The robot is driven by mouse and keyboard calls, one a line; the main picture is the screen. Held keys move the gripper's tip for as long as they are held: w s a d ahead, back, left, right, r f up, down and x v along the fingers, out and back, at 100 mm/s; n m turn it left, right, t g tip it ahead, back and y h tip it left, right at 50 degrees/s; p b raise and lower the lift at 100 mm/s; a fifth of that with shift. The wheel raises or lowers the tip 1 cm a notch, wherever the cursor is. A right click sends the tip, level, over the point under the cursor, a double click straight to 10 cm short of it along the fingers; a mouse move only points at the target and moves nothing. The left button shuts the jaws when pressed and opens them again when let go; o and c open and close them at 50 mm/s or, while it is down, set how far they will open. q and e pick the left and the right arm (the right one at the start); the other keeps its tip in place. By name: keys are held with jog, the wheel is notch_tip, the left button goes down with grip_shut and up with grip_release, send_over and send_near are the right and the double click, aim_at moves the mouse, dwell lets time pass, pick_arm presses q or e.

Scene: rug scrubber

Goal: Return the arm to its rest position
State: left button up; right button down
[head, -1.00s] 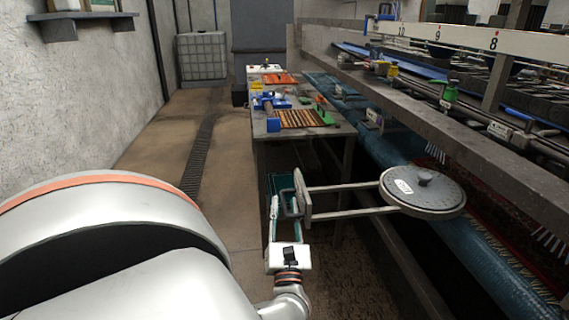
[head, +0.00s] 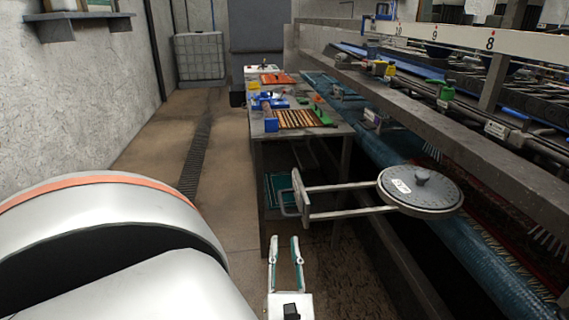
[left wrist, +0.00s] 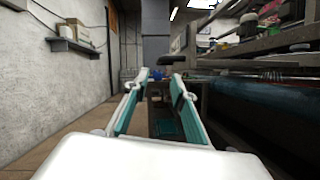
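My left gripper (head: 286,252) shows low in the middle of the head view. Its two fingers, with teal inner pads, are apart with nothing between them. It also shows open and empty in the left wrist view (left wrist: 160,78). A round grey lid-like disc (head: 421,188) on a two-bar frame with a handle at its left end stands out beside the machine, above and to the right of the gripper. The gripper is apart from that handle. My right gripper is in neither view.
A work table (head: 257,143) with tools and a brown slatted piece stands ahead. The rug machine with its long beam (head: 410,120) and blue roller (head: 480,250) runs along the right. Open floor (head: 150,150) lies to the left. A wall shelf (head: 80,22) is at the upper left.

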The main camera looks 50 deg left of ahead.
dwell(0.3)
pick_arm(q)
jog(key=w+d+r+m+t+h, duration=0.2)
jog(key=w+d+m+t+h, duration=0.3)
jog(key=d+m+t+h, duration=0.9)
jog(key=w+d+f+m+g+h, duration=0.2)
jog(key=d+f+m+g+h, duration=0.4)
jog(key=m, duration=1.3)
jog(key=s+d+f+m+g, duration=0.1)
jog(key=s+f+m+g, duration=0.1)
jog(key=f+m, duration=0.3)
jog(key=s+d+f+m+g+h, duration=0.1)
jog(key=s+f+m+g, duration=0.2)
jog(key=f, duration=0.7)
jog(key=s+d+f+m+g, duration=0.2)
jog(key=s+f+m+g, duration=0.1)
jog(key=f+m, duration=0.5)
jog(key=shift+f+g, duration=0.3)
jog(key=shift+g, duration=0.5)
jog(key=shift+s, duration=0.1)
